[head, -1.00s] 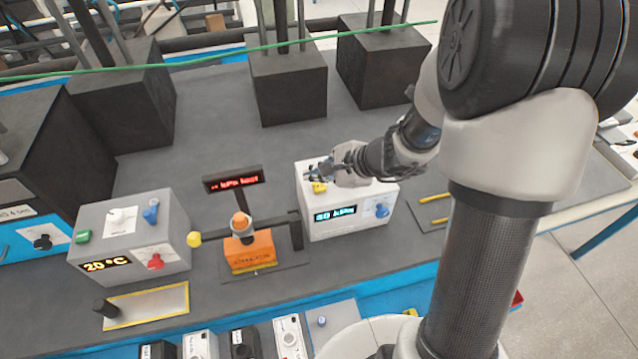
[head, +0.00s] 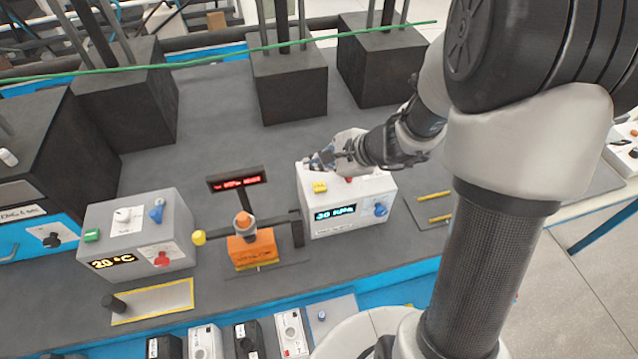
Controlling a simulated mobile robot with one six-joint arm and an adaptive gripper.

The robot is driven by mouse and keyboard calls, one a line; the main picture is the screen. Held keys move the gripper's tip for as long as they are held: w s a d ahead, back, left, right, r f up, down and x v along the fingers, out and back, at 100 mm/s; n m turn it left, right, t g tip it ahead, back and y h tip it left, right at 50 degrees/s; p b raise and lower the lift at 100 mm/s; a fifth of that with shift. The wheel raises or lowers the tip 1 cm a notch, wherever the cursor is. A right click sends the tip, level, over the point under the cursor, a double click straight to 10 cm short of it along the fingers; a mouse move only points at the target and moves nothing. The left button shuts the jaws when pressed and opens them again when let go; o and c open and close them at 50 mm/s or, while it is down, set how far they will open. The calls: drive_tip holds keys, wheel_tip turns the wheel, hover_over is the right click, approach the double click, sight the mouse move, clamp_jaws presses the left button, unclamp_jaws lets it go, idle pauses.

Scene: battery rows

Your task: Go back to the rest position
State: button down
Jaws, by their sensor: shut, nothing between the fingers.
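My gripper (head: 314,160) is shut and empty. It is above the back part of a white box (head: 352,212) with a lit display and a blue knob, and points to the left. A yellow button (head: 320,187) on the box top lies just below the fingers, with a gap that I cannot judge. A red part beside it is partly hidden by my gripper. My arm reaches in from the right.
An orange device (head: 251,249) with a red-lit sign stands left of the white box. A grey box (head: 138,235) showing 20 °C is further left. Dark blocks (head: 287,90) with posts stand behind. A green cable (head: 200,62) crosses the back. Bare bench lies between.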

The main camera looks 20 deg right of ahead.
drive_tip(key=s+a+r+n+g+b, duration=0.1)
drive_tip(key=s+a+r+n+b, duration=0.2)
drive_tip(key=s+n, duration=0.35)
drive_tip(key=s+a+r+n+g, duration=0.2)
drive_tip(key=s+a+r+n, duration=0.25)
drive_tip(key=s, duration=0.35)
drive_tip(key=s+d+r+n+h+b, duration=0.1)
drive_tip(key=s+d+n+h+b, duration=0.1)
drive_tip(key=s+d+n+h, duration=0.4)
drive_tip(key=s+d+n, duration=0.1)
drive_tip(key=s+d, duration=0.1)
drive_tip(key=s, duration=0.2)
drive_tip(key=shift+s+r+n+t, duration=0.2)
drive_tip(key=shift+s+n+t, duration=0.1)
drive_tip(key=shift+s+t, duration=0.1)
drive_tip(key=shift+d, duration=0.1)
idle(5.0)
